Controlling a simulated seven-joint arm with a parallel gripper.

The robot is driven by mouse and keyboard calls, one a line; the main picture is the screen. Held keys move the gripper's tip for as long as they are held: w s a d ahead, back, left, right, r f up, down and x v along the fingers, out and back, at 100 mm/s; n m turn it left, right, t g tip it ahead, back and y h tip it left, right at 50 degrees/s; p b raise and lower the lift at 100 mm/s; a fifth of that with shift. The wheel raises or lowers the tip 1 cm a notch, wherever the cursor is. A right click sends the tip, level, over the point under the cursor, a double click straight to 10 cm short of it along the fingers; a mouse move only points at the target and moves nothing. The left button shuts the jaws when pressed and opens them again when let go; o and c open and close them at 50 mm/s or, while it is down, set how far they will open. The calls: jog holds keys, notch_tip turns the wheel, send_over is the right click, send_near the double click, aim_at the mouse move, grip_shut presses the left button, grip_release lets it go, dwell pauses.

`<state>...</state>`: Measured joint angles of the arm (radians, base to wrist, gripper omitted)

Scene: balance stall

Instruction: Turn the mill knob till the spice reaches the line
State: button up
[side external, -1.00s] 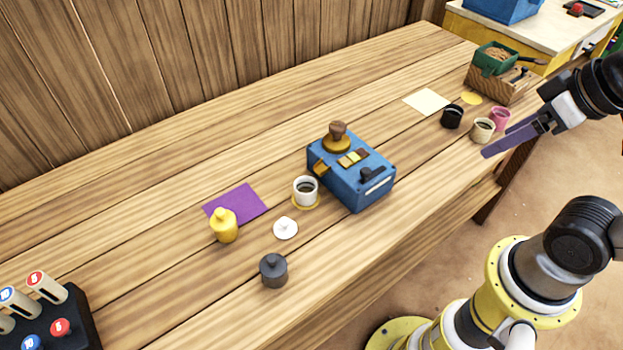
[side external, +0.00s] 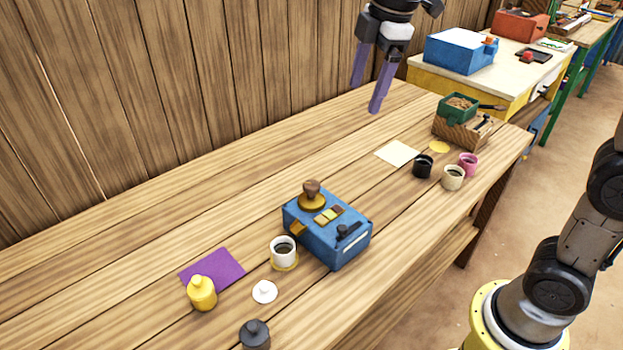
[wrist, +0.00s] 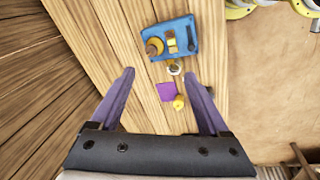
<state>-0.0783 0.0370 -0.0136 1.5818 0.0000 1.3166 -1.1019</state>
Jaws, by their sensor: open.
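A blue box (side external: 345,248) stands mid-table with a brown knob (side external: 312,190) upright on a round brass base. It also shows in the wrist view (wrist: 182,27), with the knob (wrist: 152,49) at its left. A white cup (side external: 283,252) with dark contents stands beside the box on a yellow disc. A fill line and the spice level are too small to tell. My gripper (side external: 367,98) is open and empty, raised high toward the back of the table, apart from the box and knob. Its two purple fingers frame the wrist view (wrist: 159,75).
A wooden box (side external: 455,129) with a green hopper (side external: 461,110) of brown stuff stands at the right end, near black (side external: 423,167), cream (side external: 453,178) and pink (side external: 468,166) cups. A yellow bottle (side external: 202,294), white lid (side external: 264,292) and dark pot (side external: 255,337) stand left. The table's back is clear.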

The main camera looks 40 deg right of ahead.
jog(key=w+a+f+n+g, duration=0.1)
jog(key=w+a+f+g, duration=0.1)
jog(key=w+f, duration=0.5)
send_near(312, 184)
jog(key=shift+g, duration=0.3)
jog(key=f, duration=0.8)
jog(key=shift+w+a+f, duration=0.15)
jog(key=shift+w+f, duration=0.1)
jog(key=shift+f, duration=0.1)
grip_shut()
